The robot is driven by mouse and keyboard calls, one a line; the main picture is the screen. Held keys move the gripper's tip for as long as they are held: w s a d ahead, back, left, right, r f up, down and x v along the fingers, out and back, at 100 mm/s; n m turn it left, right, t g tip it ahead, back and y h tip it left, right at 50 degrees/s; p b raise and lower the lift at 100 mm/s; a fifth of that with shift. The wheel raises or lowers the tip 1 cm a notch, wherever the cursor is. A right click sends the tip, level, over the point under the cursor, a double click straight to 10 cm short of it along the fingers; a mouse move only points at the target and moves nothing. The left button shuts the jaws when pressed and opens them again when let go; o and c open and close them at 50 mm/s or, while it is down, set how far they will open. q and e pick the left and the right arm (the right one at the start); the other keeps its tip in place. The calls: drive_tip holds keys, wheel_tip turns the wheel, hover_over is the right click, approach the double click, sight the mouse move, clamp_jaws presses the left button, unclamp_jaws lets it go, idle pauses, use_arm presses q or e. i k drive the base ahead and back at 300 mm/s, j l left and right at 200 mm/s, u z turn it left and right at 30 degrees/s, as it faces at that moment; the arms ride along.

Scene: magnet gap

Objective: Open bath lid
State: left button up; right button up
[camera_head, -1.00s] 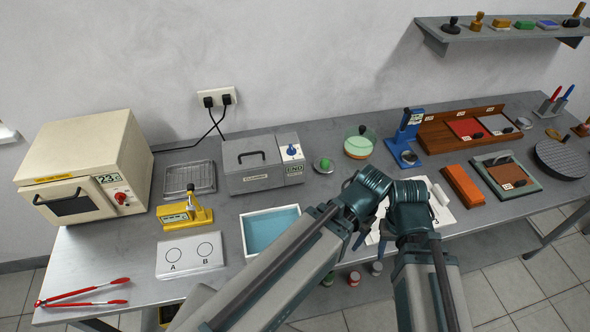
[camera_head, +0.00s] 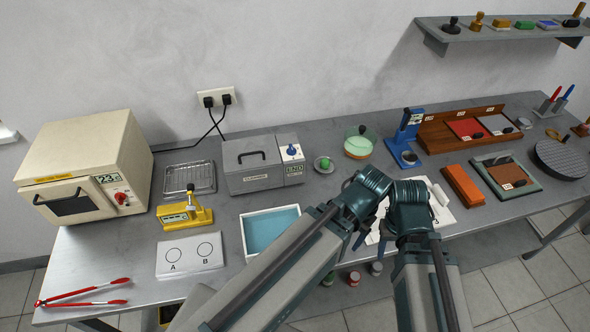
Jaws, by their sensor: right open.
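The bath is a grey box (camera_head: 263,178) at the back of the bench, with a label on its front. Its lid (camera_head: 247,150) is down and has a dark handle (camera_head: 251,156) on top. A control panel with a blue knob (camera_head: 291,150) and a small green display (camera_head: 294,169) is at its right end. My right gripper (camera_head: 368,226) is open, low and to the right of the bath, well apart from the handle, and partly hidden by my own arm links. My left gripper is not in view.
A blue-filled white tray (camera_head: 271,231) stands in front of the bath. A wire rack (camera_head: 189,177) and a yellow press (camera_head: 184,215) are to its left. The wall is behind.

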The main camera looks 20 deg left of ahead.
sight(250, 148)
drive_tip(key=i+j+u, duration=0.1)
drive_tip(key=u, duration=0.75)
